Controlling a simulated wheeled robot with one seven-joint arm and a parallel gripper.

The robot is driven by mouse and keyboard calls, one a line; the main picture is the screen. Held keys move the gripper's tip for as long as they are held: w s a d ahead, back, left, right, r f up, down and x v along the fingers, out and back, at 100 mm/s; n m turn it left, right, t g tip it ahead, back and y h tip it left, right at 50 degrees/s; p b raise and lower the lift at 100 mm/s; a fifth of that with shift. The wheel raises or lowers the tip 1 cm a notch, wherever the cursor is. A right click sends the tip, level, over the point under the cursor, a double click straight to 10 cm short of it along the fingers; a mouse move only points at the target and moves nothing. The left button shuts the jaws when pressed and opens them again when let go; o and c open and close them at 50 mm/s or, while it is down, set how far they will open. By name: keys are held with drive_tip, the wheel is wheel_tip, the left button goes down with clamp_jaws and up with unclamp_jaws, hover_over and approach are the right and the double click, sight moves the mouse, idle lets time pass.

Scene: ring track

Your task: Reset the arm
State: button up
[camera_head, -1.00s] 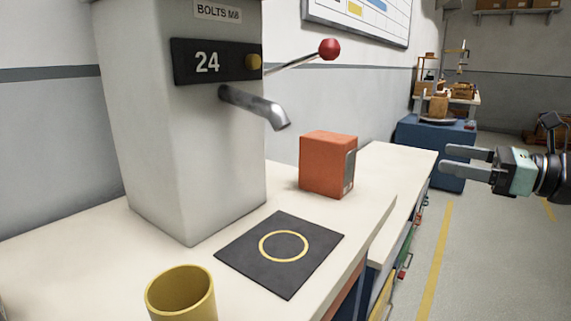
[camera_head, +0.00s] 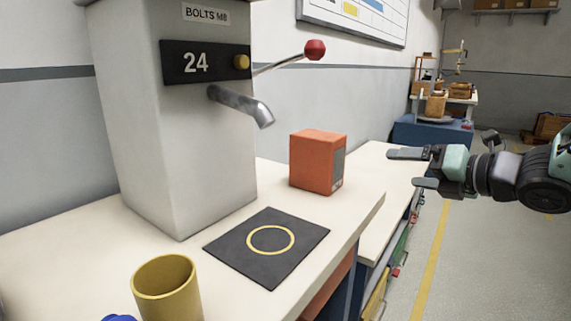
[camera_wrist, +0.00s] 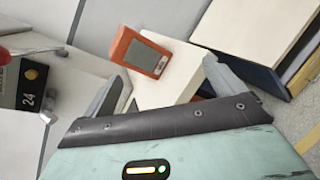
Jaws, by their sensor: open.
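My gripper (camera_head: 408,168) is at the right of the head view, pointing left, with its two grey fingers apart and nothing between them. It is in the air, to the right of the orange box and in front of the farther worktop in the picture. In the wrist view my gripper's teal body and dark edge fill the bottom, and parts of the grey fingers (camera_wrist: 165,94) show. No object is held.
A grey bolt dispenser (camera_head: 175,130) with a spout and red-knobbed lever stands on the worktop (camera_head: 90,250). Near it are an orange box (camera_head: 312,163), a dark mat (camera_head: 275,270) with a yellow ring, and a yellow cup (camera_head: 168,295). Floor lies open at right.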

drive_tip(key=s+a+f+m+g+h, duration=0.2)
drive_tip(key=s+a+f+m+h, duration=0.3)
drive_tip(key=m, duration=0.5)
drive_tip(key=s+a+f+m+g+h, duration=0.1)
drive_tip(key=s+a+f+m+g, duration=0.15)
drive_tip(key=s+m, duration=0.45)
drive_tip(key=s+a+f+m+g+h, duration=0.1)
drive_tip(key=s+f+m+g, duration=0.25)
drive_tip(key=s, duration=0.55)
drive_tip(key=s+a+f+m+g+h, duration=0.1)
drive_tip(key=s+a+f+m+g, duration=0.2)
drive_tip(key=s+m, duration=0.4)
wheel_tip(320, 180, up, 22)
drive_tip(key=s+g+p, duration=0.1)
drive_tip(key=s+p, duration=0.1)
drive_tip(key=p, duration=1.9)
drive_tip(key=shift+s+d+h+p, duration=0.15)
drive_tip(key=shift+d+h+p, duration=0.15)
drive_tip(key=shift+d, duration=0.1)
